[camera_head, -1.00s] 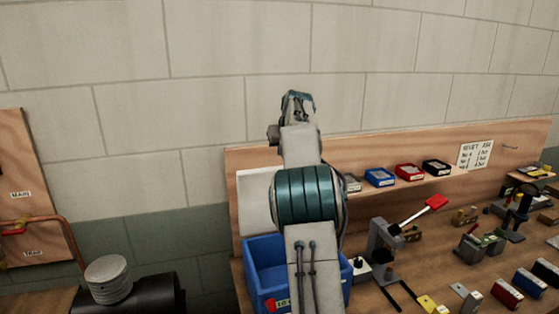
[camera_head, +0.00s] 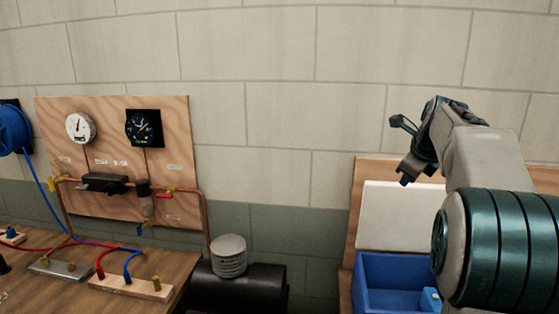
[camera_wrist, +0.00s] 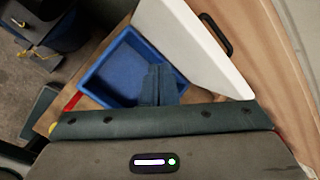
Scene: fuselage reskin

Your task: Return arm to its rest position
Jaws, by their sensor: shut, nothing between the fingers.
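My arm (camera_head: 490,165) is raised at the right of the head view, with its large dark teal joint close to the camera. The arm's far end bends left in front of the wall. My gripper (camera_wrist: 158,72) shows in the wrist view with its fingers together and nothing between them. It lies across the view of a blue bin (camera_wrist: 112,72) below it; I cannot tell the exact gap. In the head view the fingers are not clear enough to tell apart.
The blue bin (camera_head: 385,268) stands at the lower right, with a white panel (camera_head: 400,215) behind it. A gauge board (camera_head: 100,205) with copper pipes is at the left above a wooden bench (camera_head: 190,262). A black cylinder (camera_head: 240,290) sits between. The wall area between board and arm is clear.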

